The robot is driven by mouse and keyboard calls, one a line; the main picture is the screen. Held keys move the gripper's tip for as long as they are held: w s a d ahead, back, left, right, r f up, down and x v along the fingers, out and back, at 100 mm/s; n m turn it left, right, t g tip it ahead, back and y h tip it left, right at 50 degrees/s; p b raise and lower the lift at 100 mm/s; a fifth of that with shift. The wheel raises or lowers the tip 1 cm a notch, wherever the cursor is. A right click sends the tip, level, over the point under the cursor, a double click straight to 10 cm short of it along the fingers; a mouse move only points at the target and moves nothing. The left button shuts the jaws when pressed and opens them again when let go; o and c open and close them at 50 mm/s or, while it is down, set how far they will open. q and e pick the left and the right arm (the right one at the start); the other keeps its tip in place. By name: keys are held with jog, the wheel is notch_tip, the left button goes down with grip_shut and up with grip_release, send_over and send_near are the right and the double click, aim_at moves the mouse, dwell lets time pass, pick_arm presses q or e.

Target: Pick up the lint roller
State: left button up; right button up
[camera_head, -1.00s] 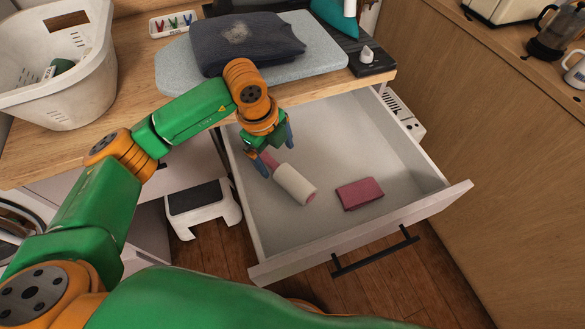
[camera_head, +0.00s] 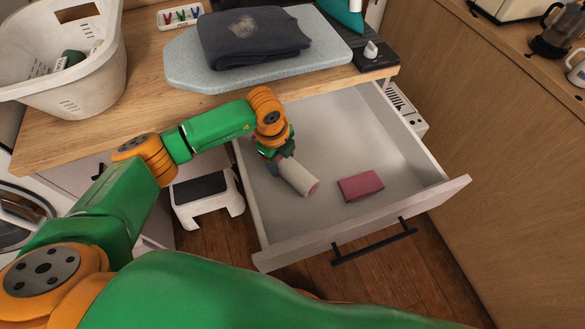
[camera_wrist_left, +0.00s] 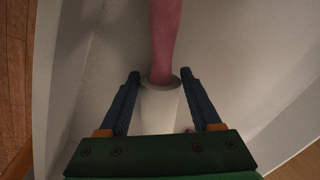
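The lint roller (camera_head: 298,177), with a white cylinder and pink end, lies in the open drawer (camera_head: 345,112), near its left wall. Its pink handle is hidden behind my gripper in the head view, but the handle (camera_wrist_left: 165,35) shows in the left wrist view. My left gripper (camera_head: 276,164) is down in the drawer at the handle end of the roller. In the left wrist view its two fingers (camera_wrist_left: 160,77) are open, one on each side of the roller near where handle and cylinder meet, with gaps visible. My right gripper is not in view.
A folded pink cloth (camera_head: 361,186) lies right of the roller. The drawer front (camera_head: 370,222) and side walls bound the space. Above are an ironing board (camera_head: 190,68) with a folded dark garment (camera_head: 252,38) and a white basket (camera_head: 85,85). A step stool (camera_head: 205,195) stands left.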

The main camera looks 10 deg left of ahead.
aim_at(283, 159)
pick_arm(q)
grip_shut()
jog(key=shift+w+r, duration=0.1)
jog(key=shift+r, duration=0.1)
notch_tip(283, 159, up, 3)
jog(key=shift+b, duration=0.6)
jog(key=s+a+r, duration=0.2)
jog(key=s+r, duration=0.3)
jog(key=s, duration=0.1)
jog(key=s+a+r+b, duration=0.1)
jog(key=s+a+r, duration=0.1)
jog(key=s+r, duration=0.2)
jog(key=s, duration=0.3)
jog(key=shift+s+a+r+b, duration=0.2)
jog(key=shift+a+r+b, duration=0.05)
jog(key=shift+r+b, duration=0.1)
